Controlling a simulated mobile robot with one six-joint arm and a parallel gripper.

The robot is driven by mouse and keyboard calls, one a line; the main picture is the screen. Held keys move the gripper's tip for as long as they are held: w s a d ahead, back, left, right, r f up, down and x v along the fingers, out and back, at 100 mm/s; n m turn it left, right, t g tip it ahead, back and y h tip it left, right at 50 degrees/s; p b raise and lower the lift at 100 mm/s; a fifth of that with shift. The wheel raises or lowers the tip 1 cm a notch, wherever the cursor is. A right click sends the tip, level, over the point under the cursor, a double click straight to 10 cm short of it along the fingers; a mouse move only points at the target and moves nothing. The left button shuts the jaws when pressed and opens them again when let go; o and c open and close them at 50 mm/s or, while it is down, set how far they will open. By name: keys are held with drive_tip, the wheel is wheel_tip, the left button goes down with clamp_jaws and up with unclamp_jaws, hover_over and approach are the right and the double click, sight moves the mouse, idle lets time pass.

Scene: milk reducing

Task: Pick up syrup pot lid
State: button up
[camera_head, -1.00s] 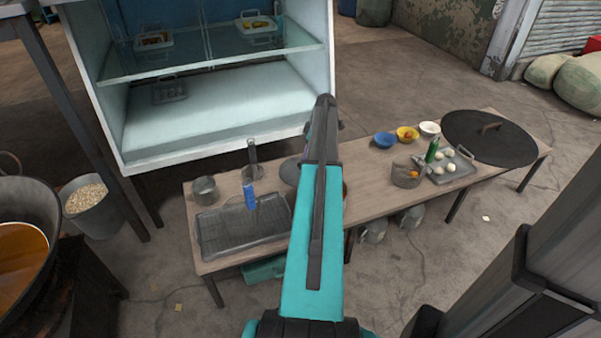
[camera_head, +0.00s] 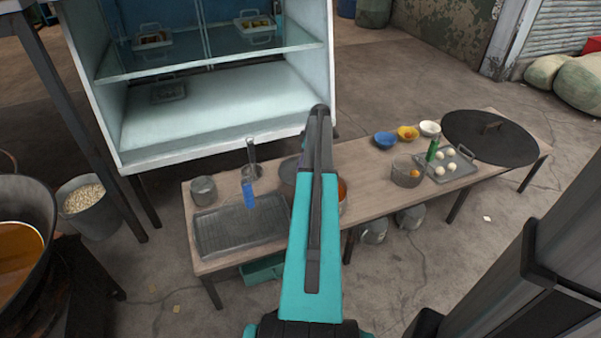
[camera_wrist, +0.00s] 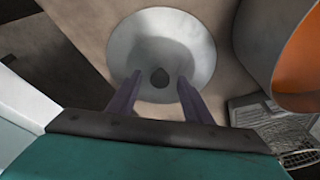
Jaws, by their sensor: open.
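The syrup pot lid (camera_wrist: 160,38) is a round grey disc with a dark knob (camera_wrist: 159,77), lying on the table in the wrist view. Its edge shows left of my arm in the head view (camera_head: 288,168). My gripper (camera_wrist: 158,88) is open over the lid, with one finger on each side of the knob. I cannot tell how far the fingertips are above the lid. The syrup pot (camera_wrist: 257,45), with orange inside, stands to the right in the wrist view. In the head view my arm partly hides the pot (camera_head: 343,205).
A glass cabinet (camera_head: 190,130) stands behind.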

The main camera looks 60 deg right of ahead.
drive_tip(key=shift+f, duration=0.25)
idle(0.3)
clamp_jaws()
